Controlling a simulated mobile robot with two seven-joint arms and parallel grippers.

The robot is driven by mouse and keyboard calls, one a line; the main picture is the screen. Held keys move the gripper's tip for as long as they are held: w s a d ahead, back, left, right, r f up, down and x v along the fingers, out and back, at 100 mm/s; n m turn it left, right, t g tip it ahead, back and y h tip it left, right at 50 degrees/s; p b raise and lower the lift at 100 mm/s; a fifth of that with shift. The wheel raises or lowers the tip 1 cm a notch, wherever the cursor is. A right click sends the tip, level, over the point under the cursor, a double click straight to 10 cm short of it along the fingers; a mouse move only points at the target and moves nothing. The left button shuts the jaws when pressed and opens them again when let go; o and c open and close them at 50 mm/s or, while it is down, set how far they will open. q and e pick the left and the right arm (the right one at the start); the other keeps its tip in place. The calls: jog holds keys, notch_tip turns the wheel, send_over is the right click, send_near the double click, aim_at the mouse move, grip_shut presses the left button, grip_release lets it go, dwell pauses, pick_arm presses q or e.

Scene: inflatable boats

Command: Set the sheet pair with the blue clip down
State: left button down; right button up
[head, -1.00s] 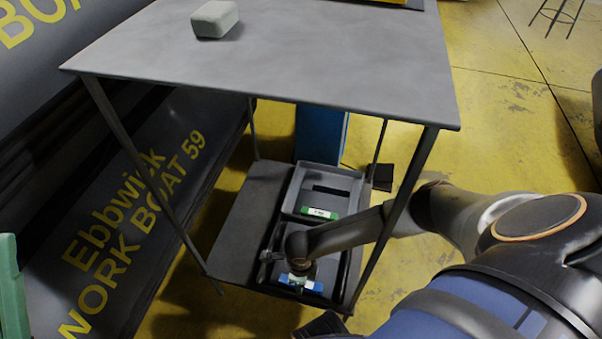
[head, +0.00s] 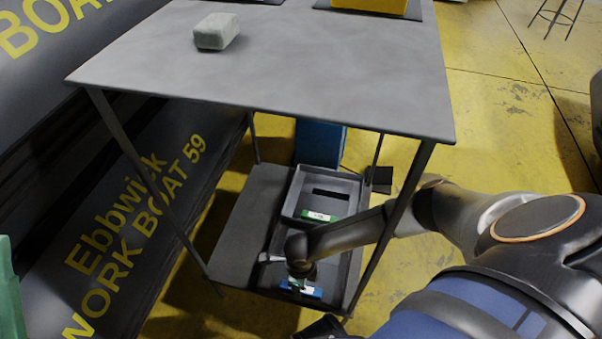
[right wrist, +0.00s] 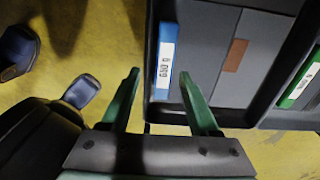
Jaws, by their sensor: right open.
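A blue strip with a white label (right wrist: 167,57) lies along the near edge of the grey sheet surface (right wrist: 208,50) in the right wrist view. That surface lies within a dark-rimmed tray and has a brown patch. The blue strip also shows in the head view (head: 301,288), at the front of the front tray on the lower shelf. My right gripper (right wrist: 158,76) is open, its green fingers apart, with the blue strip just beyond the tips. Whether the fingers touch anything is unclear. Part of my left gripper (head: 11,300) shows at the left edge; its jaws are cut off.
A rear tray with a green-and-white label (head: 320,216) stands behind the front one. The tabletop (head: 310,75) is above my right arm, and a table leg (head: 390,228) stands close to it. The lower shelf (head: 240,225) is bare left of the trays. A pale block (head: 216,31) sits on top.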

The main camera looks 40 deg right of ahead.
pick_arm(q)
jog(key=shift+m, duration=0.6)
jog(key=r+p, duration=0.2)
jog(key=r, duration=0.1)
jog(key=r+p, duration=0.2)
jog(key=shift+s+a+r, duration=0.1)
jog(key=shift+s+a, duration=0.05)
jog(key=shift+a, duration=0.1)
pick_arm(e)
notch_tip(320, 180, up, 10)
jog(key=shift+w+d+r, duration=0.15)
jog(key=shift+r, duration=0.1)
pick_arm(q)
jog(key=shift+d, duration=0.1)
pick_arm(e)
jog(key=shift+d, duration=0.15)
